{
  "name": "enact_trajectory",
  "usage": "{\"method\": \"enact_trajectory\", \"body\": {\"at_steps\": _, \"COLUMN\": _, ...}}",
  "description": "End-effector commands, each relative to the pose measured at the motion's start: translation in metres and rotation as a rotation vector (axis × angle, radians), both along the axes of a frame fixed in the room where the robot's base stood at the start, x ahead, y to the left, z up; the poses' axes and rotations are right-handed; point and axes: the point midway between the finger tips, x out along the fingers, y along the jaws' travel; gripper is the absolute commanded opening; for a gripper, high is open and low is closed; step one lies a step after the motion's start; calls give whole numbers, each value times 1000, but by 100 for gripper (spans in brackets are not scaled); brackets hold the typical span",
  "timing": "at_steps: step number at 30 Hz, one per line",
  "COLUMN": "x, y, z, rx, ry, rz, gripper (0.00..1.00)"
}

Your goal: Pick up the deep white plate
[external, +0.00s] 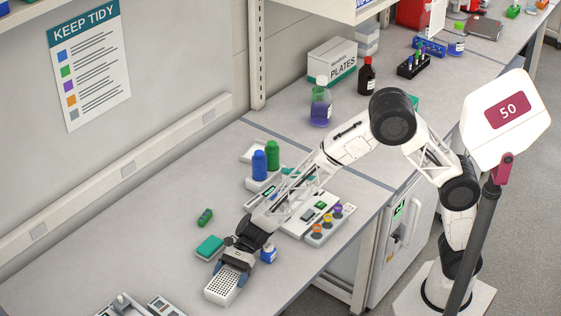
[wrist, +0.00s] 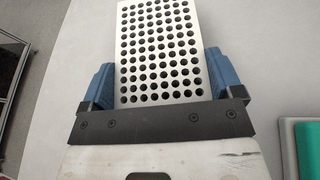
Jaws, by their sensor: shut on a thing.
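The deep white plate (wrist: 158,50), a white block with rows of dark round wells, lies between the two blue fingers of my gripper (wrist: 158,85) in the wrist view. My gripper is shut on it, with a finger against each long side. In the external view the plate (external: 223,287) is at the front of the bench, just beyond my gripper (external: 234,270). I cannot tell whether it touches the bench top or is slightly above it.
Blue (external: 259,165) and green (external: 273,156) bottles stand behind. Equipment (external: 140,305) sits at the bottom edge.

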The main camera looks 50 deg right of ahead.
Motion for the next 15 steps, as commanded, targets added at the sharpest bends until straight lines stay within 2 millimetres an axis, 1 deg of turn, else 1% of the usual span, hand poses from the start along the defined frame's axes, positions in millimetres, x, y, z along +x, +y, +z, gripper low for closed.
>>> {"method": "enact_trajectory", "body": {"at_steps": 5, "x": 0, "y": 0, "z": 5, "rx": 1, "ry": -1, "rz": 0, "gripper": 62}}
{"method": "enact_trajectory", "body": {"at_steps": 8, "x": 0, "y": 0, "z": 12, "rx": 1, "ry": -2, "rz": 0, "gripper": 62}}
{"method": "enact_trajectory", "body": {"at_steps": 11, "x": 0, "y": 0, "z": 23, "rx": 1, "ry": -2, "rz": -1, "gripper": 62}}
{"method": "enact_trajectory", "body": {"at_steps": 15, "x": 0, "y": 0, "z": 43, "rx": 2, "ry": -3, "rz": 0, "gripper": 62}}
